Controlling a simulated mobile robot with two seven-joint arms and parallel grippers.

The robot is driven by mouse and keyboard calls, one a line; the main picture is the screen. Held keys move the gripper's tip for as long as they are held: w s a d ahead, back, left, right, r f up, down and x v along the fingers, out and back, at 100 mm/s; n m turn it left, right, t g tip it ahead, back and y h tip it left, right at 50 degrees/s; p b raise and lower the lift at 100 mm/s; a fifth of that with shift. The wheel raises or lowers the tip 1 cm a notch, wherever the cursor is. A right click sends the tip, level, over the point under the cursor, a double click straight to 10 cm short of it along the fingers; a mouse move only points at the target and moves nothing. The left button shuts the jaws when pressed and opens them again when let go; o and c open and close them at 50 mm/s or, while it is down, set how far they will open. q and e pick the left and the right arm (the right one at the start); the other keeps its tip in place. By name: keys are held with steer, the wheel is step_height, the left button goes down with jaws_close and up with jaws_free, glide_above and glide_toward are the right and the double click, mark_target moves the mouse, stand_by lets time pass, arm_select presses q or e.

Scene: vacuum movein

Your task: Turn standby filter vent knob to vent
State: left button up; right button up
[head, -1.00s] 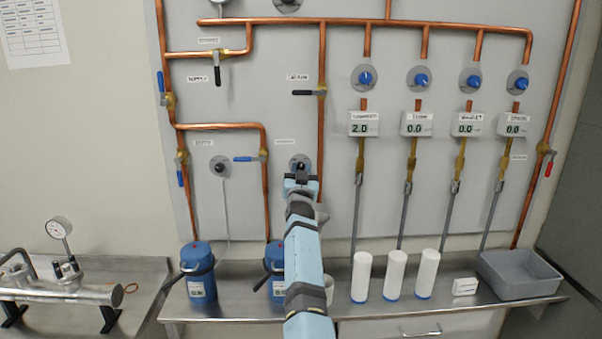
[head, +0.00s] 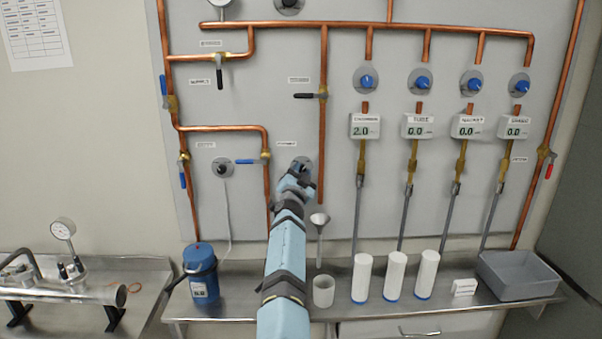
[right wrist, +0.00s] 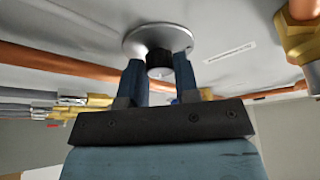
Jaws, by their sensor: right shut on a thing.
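The standby filter vent knob is a small black knob (right wrist: 159,61) on a round grey plate (right wrist: 158,40) on the wall panel. In the head view its plate (head: 302,162) shows just above my right gripper (head: 299,170). In the right wrist view my right gripper (right wrist: 159,72) has its two blue fingers on either side of the knob, shut on it. The knob's pointer direction cannot be made out. My left gripper is not in view.
A similar black knob (head: 222,168) sits to the left, beside a blue-handled valve (head: 264,158). Copper pipes (head: 322,150) run close by.

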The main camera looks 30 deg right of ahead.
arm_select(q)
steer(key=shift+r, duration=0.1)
arm_select(e)
steer(key=o, duration=0.9)
steer(key=shift+f, duration=0.1)
